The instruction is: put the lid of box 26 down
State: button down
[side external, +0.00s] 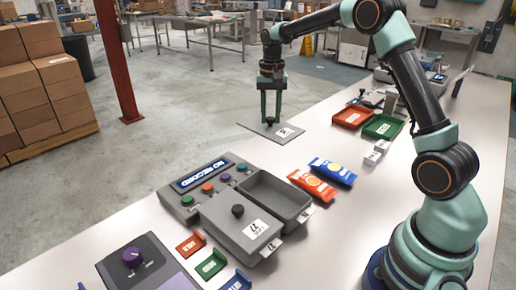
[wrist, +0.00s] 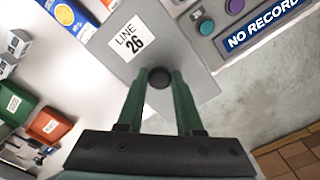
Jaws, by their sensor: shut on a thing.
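My gripper (side external: 270,120) is shut on the black knob (wrist: 159,78) of a flat grey lid (side external: 271,131). The lid's label reads "LINE 26" in the wrist view (wrist: 125,38). It hangs roughly level in the air, overlapping the table's far edge in the side external view. An open grey box (side external: 275,174) stands on the table, below and apart from the lid. Its front tag (side external: 305,215) is too small to read.
A grey panel with coloured buttons and a "NO RECORD" display (side external: 203,174) stands behind the boxes. Orange (side external: 313,186) and blue (side external: 334,171) packets lie right of the open box. Red (side external: 352,117) and green (side external: 383,127) trays stand farther back.

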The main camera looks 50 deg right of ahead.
notch_tip(320, 180, down, 11)
jog(key=shift+f, duration=0.1)
dwell(0.4)
jog(key=shift+f, duration=0.45)
jog(key=c, duration=0.6)
grip_release()
jog(key=shift+o, duration=0.2)
jog(key=shift+r, duration=0.1)
